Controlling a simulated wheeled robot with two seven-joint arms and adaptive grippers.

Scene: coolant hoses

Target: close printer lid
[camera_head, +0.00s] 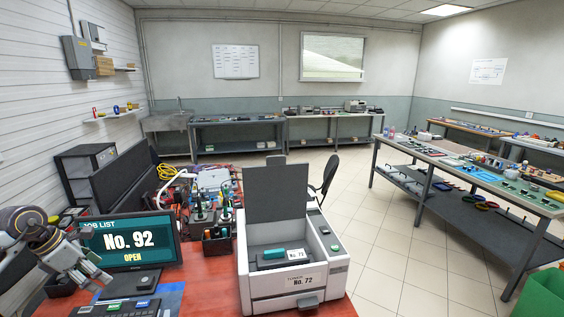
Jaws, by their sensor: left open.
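A white printer (290,288) stands on the red desk near the bottom middle, with a "No. 72" label on its front. Its dark grey lid (274,192) is raised, standing about upright at the back. The printer's inside shows, with a teal piece (274,254) and a small "No. 71" label in it. My left gripper (92,280) is open at the lower left, in front of the monitor and well to the left of the printer, touching neither the lid nor the body. My right gripper is not in view.
A monitor (140,243) reading "No. 92 OPEN" stands left of the printer. Holders with tools (216,243) and cables crowd the desk between them. A black chair (328,180) stands behind the printer. Open tiled floor and a long workbench (470,180) lie right.

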